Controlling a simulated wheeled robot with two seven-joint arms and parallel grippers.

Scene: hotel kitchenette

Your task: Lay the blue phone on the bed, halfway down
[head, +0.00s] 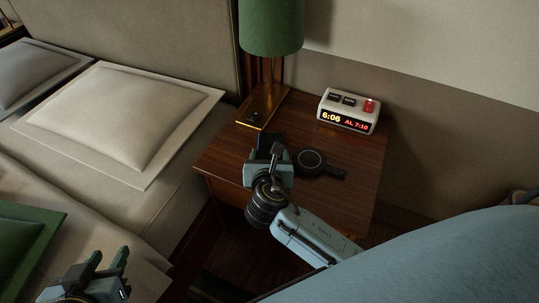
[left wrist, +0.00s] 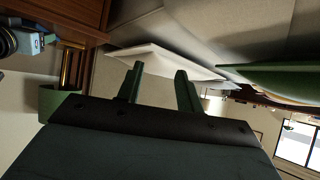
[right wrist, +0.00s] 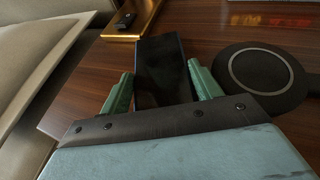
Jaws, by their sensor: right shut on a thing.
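The phone (right wrist: 163,70) shows a dark face in the right wrist view; its blue colour does not show. My right gripper (head: 267,148) is shut on it above the wooden nightstand, and the fingers sit on either side of it in the right wrist view. I cannot tell whether the phone touches the nightstand. The bed (head: 165,205) lies to the left, with white pillows at its head; its lower part is out of view. My left gripper (head: 106,262) is open and empty over the bed, beside a green cushion (head: 22,240); its spread fingers show in the left wrist view (left wrist: 160,85).
On the nightstand (head: 225,160) are a lamp with a green shade (head: 271,25) and brass base, an alarm clock (head: 348,110) and a round black pad (head: 312,160) close beside the right gripper. A small dark item (right wrist: 125,20) lies on the lamp base.

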